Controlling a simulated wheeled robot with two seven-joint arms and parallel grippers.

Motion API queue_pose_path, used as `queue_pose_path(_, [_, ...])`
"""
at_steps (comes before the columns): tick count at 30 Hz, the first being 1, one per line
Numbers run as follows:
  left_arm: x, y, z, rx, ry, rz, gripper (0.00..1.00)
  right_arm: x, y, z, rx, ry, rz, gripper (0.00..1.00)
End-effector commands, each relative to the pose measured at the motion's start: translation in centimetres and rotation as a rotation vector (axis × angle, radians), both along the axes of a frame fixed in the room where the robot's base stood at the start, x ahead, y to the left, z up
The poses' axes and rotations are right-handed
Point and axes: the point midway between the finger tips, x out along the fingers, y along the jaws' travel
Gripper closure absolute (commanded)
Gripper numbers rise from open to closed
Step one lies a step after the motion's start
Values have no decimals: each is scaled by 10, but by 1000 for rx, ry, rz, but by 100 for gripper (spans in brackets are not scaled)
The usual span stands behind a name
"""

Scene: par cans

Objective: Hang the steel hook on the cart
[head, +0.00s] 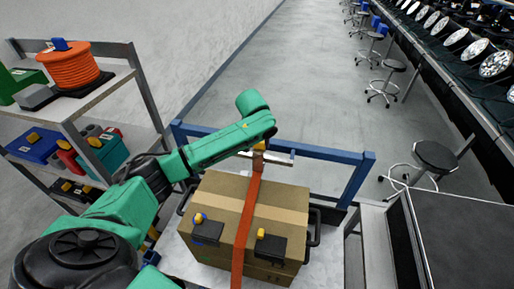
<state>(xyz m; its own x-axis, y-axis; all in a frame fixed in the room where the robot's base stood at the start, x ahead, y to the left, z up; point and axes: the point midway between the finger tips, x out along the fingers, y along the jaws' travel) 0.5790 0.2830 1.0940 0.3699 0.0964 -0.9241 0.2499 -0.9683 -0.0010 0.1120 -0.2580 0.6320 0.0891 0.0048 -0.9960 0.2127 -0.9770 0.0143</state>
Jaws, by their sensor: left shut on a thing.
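My left arm reaches in from the left, and its gripper (258,152) is at the blue rail of the cart (330,154), just behind the cardboard box. The gripper is shut on a small piece at the upper end of an orange strap (247,220), which I take to be the steel hook. The hook is mostly hidden by the gripper and wrist, and I cannot tell whether it touches the rail. The strap runs over the top of the box (283,197) and down its near side. My right gripper is not in view.
Two black items with yellow parts (207,230) (272,246) are at the box's near side. A shelf rack (140,85) with an orange cable reel (72,68) stands left. A dark-topped case (465,235) and stools (436,156) stand right. The floor beyond the cart is clear.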

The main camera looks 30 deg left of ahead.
Motion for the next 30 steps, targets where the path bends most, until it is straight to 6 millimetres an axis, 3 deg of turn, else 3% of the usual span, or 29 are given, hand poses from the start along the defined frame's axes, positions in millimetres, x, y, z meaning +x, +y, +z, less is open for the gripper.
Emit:
queue_pose_path(5, [18,4,1,-1,-1,1,100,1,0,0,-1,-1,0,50])
queue_pose_path(15, [16,4,-34,-1,0,0,100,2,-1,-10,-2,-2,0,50])
queue_pose_path(27, [15,4,-39,-1,-1,0,100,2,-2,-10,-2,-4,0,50])
queue_pose_path(28, [15,4,-39,-1,-1,0,34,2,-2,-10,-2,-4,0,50])
queue_pose_path(30, [15,4,-39,-1,-1,0,11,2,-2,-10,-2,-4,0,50])
